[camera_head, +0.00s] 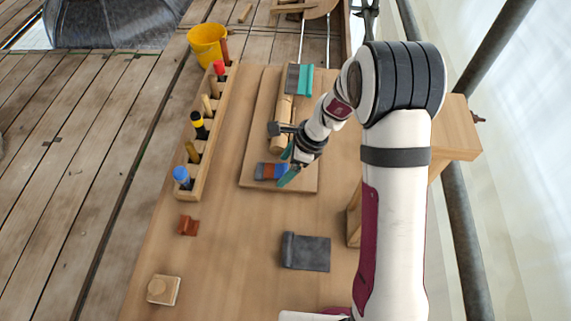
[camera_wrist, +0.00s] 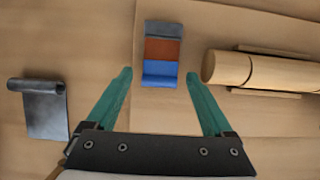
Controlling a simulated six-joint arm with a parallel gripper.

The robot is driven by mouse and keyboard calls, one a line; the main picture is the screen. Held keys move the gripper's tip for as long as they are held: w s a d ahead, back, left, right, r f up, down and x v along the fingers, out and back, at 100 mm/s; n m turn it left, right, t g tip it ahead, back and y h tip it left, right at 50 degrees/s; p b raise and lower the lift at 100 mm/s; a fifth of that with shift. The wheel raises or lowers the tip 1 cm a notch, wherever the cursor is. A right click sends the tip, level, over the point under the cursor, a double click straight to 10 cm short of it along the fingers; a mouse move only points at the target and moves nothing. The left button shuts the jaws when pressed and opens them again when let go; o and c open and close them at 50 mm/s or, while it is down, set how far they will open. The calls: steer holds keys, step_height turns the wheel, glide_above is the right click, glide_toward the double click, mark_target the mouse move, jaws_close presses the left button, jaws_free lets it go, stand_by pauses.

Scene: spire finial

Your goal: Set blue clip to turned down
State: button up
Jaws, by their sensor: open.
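The blue clip (camera_head: 281,170) is at the near end of the raised wooden board (camera_head: 250,178), beside a red-brown piece and a grey piece. In the wrist view the blue clip (camera_wrist: 160,73) lies ahead of the gripper, nearest it in the grey, red-brown and blue row. Whether the clip is turned up or down I cannot tell. My gripper (camera_head: 288,165) is open and empty, its teal fingers spread to either side of the blue clip's width in the wrist view (camera_wrist: 159,76). Contact with the clip is not clear.
A wooden cylinder (camera_wrist: 265,72) lies beside the row. A dark grey sheet with a rolled edge (camera_head: 305,252) lies on the bench. The bench's near middle is clear.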

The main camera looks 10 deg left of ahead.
steer(key=c, duration=1.4)
steer(key=shift+o, duration=0.2)
steer(key=shift+d+f+y, duration=0.1)
steer(key=shift+f+y, duration=0.2)
steer(key=shift+y, duration=0.4)
steer(key=o, duration=1.4)
steer(key=shift+c, duration=0.2)
